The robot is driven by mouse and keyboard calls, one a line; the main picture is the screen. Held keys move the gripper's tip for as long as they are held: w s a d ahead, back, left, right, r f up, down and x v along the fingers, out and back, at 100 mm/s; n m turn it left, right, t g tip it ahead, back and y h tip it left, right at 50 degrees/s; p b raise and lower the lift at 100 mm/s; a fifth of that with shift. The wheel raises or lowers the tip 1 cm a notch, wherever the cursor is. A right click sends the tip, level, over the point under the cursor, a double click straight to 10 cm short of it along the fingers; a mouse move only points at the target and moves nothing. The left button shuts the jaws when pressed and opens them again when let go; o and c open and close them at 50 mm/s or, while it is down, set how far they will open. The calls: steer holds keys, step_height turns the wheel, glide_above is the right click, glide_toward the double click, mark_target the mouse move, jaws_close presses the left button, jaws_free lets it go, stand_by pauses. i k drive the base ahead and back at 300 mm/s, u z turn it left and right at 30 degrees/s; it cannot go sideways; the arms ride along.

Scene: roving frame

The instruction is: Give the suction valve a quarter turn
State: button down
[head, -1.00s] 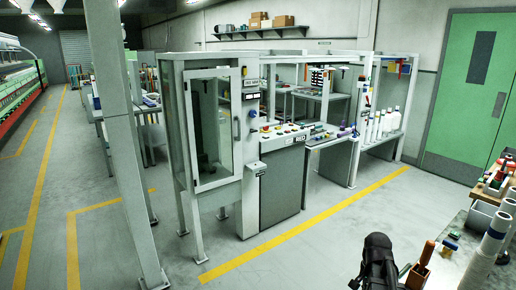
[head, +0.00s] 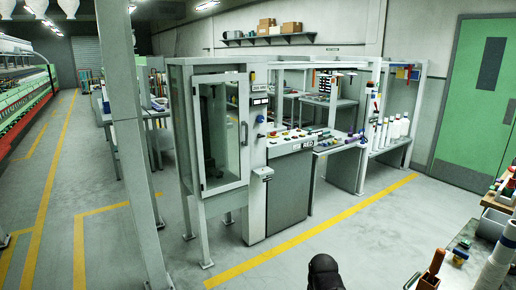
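A grey machine (head: 288,190) with a glazed cabinet and a sloped control panel stands mid-picture in the head view. A small blue fitting (head: 260,119) sits on the upright beside the cabinet door, above the panel's left end. It may be the suction valve, but it is too small for me to tell, and its handle position is unclear. Coloured buttons (head: 290,138) line the panel. A dark rounded part of my arm (head: 325,270) shows at the bottom edge, well apart from the machine. No gripper fingers show.
A yellow floor line (head: 310,232) runs in front of the machine, with clear grey floor on my side. A pale post (head: 130,150) stands at left. A cluttered bench (head: 462,240) is at lower right. A green door (head: 478,100) is at far right.

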mark_target(460, 255)
steer(key=z, duration=1)
steer(key=k, duration=0.65)
steer(key=u, duration=0.1)
steer(key=i, duration=0.6)
steer(key=u, duration=0.15)
